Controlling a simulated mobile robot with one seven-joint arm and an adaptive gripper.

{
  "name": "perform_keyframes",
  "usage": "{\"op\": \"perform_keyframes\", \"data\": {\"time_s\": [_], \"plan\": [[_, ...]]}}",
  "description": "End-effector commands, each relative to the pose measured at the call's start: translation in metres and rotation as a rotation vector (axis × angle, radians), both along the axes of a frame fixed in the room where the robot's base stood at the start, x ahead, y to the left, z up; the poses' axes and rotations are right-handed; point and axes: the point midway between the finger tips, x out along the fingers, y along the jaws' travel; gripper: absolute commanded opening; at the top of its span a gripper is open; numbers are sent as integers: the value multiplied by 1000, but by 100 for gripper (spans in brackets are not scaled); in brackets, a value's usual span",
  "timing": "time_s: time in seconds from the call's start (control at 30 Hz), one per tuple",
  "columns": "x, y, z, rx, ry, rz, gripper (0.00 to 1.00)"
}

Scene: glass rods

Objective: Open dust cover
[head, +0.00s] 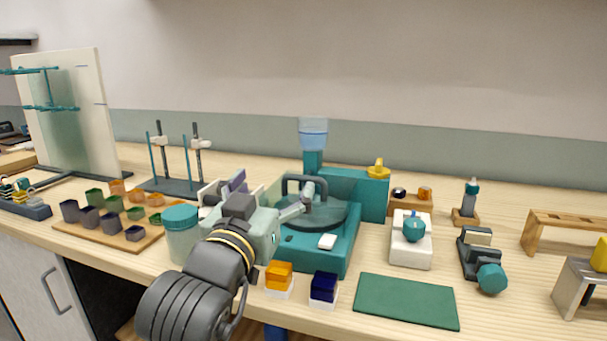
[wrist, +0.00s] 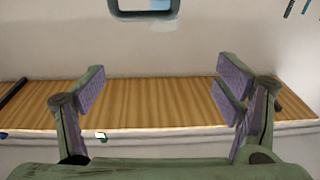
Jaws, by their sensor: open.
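A teal bench machine (head: 340,245) with a round dark disc (head: 345,212) stands mid-bench. A dark arched handle (head: 304,178) rises at its left, beside a faint see-through panel that may be the dust cover; its outline and whether it is shut are hard to tell. My gripper (wrist: 160,88) is open and empty, its purple-padded fingers wide apart in the wrist view. A dark handle-like loop (wrist: 145,14) shows at that view's top edge, beyond the fingertips and apart from them. In the head view, my arm hides part of the machine's left side.
A teal-lidded jar (head: 181,235) stands close left of my gripper. Orange (head: 279,275) and dark blue (head: 323,288) blocks sit at the front edge. A green mat (head: 405,301) lies bare at right, below a white scale-like device (head: 411,245).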

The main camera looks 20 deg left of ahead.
Motion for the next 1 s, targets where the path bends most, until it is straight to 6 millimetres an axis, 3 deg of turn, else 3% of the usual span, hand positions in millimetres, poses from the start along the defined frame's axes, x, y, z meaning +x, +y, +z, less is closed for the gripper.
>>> {"op": "perform_keyframes", "data": {"time_s": [0.1, 0.17, 0.7, 1.0], "plan": [[6, -12, -22, 2, 106, -42, 85], [10, -14, -26, 1, 123, -49, 85], [98, -15, -25, 0, 124, -50, 85], [115, -14, -26, 1, 121, -49, 85]]}}
